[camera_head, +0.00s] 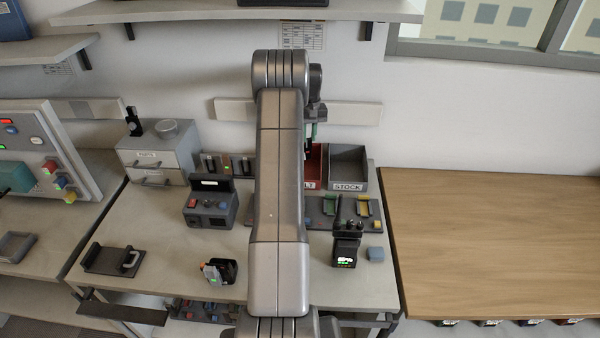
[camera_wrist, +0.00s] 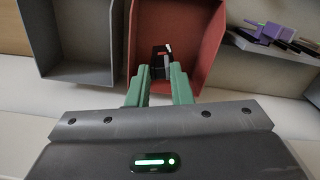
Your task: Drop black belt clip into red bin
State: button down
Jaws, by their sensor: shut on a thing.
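The red bin (camera_head: 318,160) stands at the back of the workbench, partly hidden behind my arm; its label is only partly readable. My gripper (camera_head: 311,133) is over the red bin. In the wrist view, the green fingers of my gripper (camera_wrist: 160,78) point into the red bin (camera_wrist: 203,50). They are shut on the black belt clip (camera_wrist: 161,58), a small dark piece with a red mark and a light edge, between and beyond the fingertips. The bin floor shows around it. I cannot tell how far above the floor it is.
A grey bin labelled STOCK (camera_head: 348,184) stands directly right of the red bin. Grey drawers (camera_head: 160,155) stand at the back left. A radio (camera_head: 346,245), a blue block (camera_head: 376,254) and a control box (camera_head: 210,208) are on the bench. The wooden table (camera_head: 480,240) at right is clear.

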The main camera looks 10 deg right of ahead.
jog(key=shift+f, duration=0.8)
jog(key=c, duration=1.2)
grip_release()
notch_tip(320, 180, up, 14)
jog(key=b, duration=0.2)
jog(key=shift+f, duration=0.1)
